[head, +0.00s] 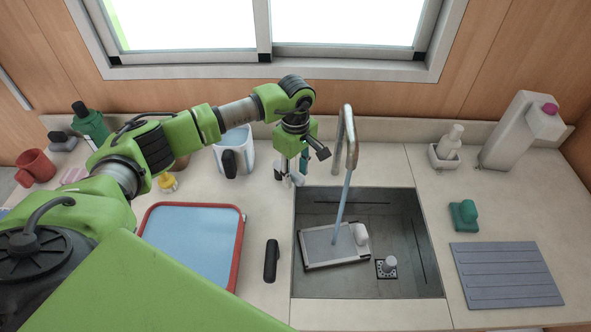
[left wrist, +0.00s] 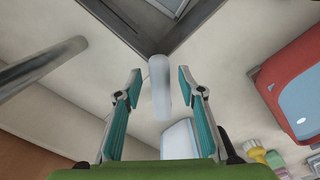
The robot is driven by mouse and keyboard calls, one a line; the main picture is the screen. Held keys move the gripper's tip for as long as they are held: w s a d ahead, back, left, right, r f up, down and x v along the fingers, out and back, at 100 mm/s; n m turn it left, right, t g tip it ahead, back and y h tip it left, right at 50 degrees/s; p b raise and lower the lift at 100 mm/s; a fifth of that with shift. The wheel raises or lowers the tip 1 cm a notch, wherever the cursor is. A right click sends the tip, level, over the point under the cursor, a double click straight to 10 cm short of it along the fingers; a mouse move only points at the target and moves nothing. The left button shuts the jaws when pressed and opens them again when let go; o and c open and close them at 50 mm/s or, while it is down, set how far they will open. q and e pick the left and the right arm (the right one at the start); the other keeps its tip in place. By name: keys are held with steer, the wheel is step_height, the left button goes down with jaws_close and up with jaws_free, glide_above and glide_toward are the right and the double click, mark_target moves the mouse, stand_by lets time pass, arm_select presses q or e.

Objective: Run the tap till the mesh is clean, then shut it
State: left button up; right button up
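A metal tap (head: 348,135) with a bent spout stands behind the sink (head: 420,220). A bluish stream of water (head: 344,202) runs from it onto a grey mesh panel (head: 322,246), which lies tilted in the sink with a pale knob at its right end. I cannot tell how clean the mesh is. My left gripper (head: 294,170) points down left of the tap, at the sink's back left corner. In the left wrist view its fingers (left wrist: 159,88) are open on either side of a white rounded lever (left wrist: 160,90), with gaps visible. My right gripper is not in view.
A red-rimmed blue tray (head: 190,245) and a black-handled item (head: 271,260) lie left of the sink. A white jug (head: 245,140) stands behind the tray. A grey ribbed mat (head: 505,275), green scrubber (head: 464,215), soap bottle (head: 450,142) and large white bottle (head: 518,130) are on the right.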

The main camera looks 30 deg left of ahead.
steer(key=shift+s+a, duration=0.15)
arm_select(q)
jaws_close()
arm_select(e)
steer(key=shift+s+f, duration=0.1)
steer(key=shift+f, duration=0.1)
